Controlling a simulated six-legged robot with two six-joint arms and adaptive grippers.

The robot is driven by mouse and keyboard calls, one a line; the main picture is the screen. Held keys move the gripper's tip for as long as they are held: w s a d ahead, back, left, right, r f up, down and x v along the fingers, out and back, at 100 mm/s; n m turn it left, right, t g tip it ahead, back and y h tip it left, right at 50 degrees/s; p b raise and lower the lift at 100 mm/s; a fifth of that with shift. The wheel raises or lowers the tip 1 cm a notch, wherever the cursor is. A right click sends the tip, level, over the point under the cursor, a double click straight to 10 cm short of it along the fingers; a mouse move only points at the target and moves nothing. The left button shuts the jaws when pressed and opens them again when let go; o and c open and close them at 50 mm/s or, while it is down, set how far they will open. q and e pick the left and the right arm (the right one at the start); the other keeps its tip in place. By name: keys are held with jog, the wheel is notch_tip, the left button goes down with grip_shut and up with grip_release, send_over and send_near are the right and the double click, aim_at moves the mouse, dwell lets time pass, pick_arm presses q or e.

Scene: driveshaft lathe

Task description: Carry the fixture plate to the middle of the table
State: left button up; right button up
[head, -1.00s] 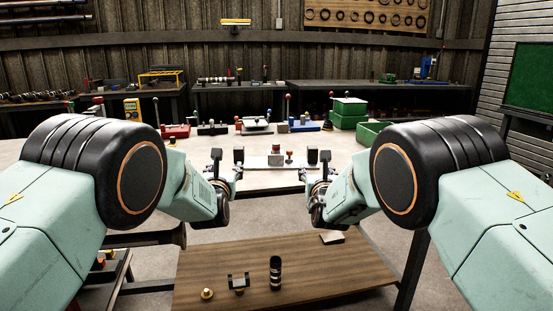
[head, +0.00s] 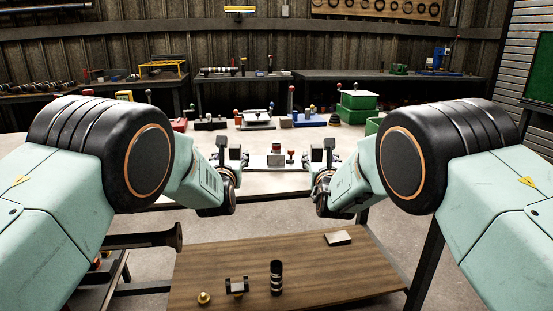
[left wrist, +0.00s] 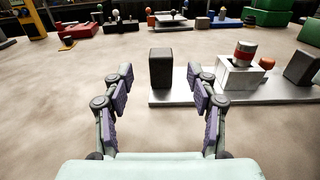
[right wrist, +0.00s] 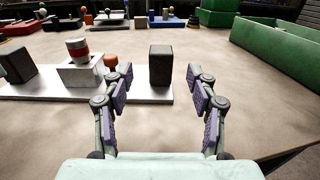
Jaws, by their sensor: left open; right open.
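The fixture plate (head: 260,163) is a thin light plate on the pale table. A dark upright block stands at each end, and a white block with a red-and-white cylinder and an orange knob sit between them. My left gripper (head: 231,156) is open at the plate's left end. In the left wrist view, the left dark block (left wrist: 161,70) stands just beyond and between the fingertips. My right gripper (head: 317,157) is open at the right end. In the right wrist view, the right dark block (right wrist: 160,68) appears between and beyond the fingertips. Neither gripper visibly grips its block.
The pale table (left wrist: 60,110) has clear surface around the plate. Several tools and small fixtures line its far side, with green bins (head: 358,106) at the far right. A lower wooden table (head: 300,265) in front holds several small parts.

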aim_at(233, 149)
pick_arm(q)
jog(key=shift+s, duration=0.1)
pick_arm(e)
jog(key=shift+s, duration=0.1)
pick_arm(q)
jog(key=shift+s+d+r, duration=0.1)
jog(key=shift+d+r, duration=0.05)
pick_arm(e)
jog(key=shift+s+d, duration=0.1)
pick_arm(q)
jog(key=shift+w+a, duration=0.2)
jog(key=shift+w, duration=0.45)
pick_arm(e)
jog(key=shift+w, duration=0.7)
pick_arm(q)
jog(key=shift+w+d, duration=0.15)
jog(key=shift+w, duration=0.85)
pick_arm(e)
jog(key=shift+w, duration=1)
pick_arm(q)
jog(key=shift+w, duration=0.9)
pick_arm(e)
jog(key=shift+w, duration=0.9)
pick_arm(q)
jog(key=shift+w, duration=1.25)
pick_arm(e)
jog(key=shift+w, duration=1.25)
